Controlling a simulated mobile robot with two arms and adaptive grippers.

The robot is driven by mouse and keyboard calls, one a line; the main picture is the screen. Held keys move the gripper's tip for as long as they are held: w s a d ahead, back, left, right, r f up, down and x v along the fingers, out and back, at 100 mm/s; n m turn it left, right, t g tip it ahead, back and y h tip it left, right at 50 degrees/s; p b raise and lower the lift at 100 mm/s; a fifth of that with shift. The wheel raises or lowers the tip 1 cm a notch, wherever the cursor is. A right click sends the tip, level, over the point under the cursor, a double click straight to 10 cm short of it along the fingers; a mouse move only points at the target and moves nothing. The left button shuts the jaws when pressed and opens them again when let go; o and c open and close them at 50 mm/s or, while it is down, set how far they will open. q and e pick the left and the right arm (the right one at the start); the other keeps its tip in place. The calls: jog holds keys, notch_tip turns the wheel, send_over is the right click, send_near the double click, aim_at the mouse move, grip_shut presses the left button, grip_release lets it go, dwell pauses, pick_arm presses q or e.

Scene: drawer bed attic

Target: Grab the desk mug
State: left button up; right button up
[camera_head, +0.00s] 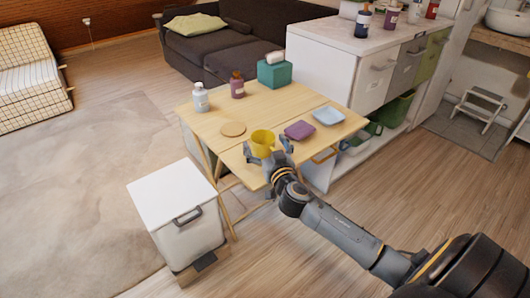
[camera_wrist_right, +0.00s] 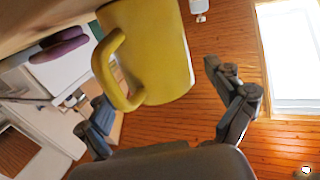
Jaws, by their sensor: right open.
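A yellow mug (camera_head: 262,142) stands upright near the front edge of the light wooden table (camera_head: 210,123). My right gripper (camera_head: 268,156) is at the table's front edge, with its fingers spread around the near side of the mug. In the right wrist view the mug (camera_wrist_right: 155,50) fills the upper middle, its handle on the left side. The two fingers of my right gripper (camera_wrist_right: 165,105) are apart, one at each side, with visible gaps between them and the mug. My left gripper is not in view.
A purple dish (camera_head: 299,130) and a pale blue dish (camera_head: 328,116) lie right of the mug, a round coaster (camera_head: 232,129) left of it. Two bottles and a teal tissue box (camera_head: 274,72) stand behind. A white bin (camera_head: 172,195) stands at front left.

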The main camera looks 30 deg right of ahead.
jog(key=shift+w+d, duration=0.15)
jog(key=shift+w, duration=0.3)
jog(key=c, duration=1.4)
jog(key=shift+r, duration=0.2)
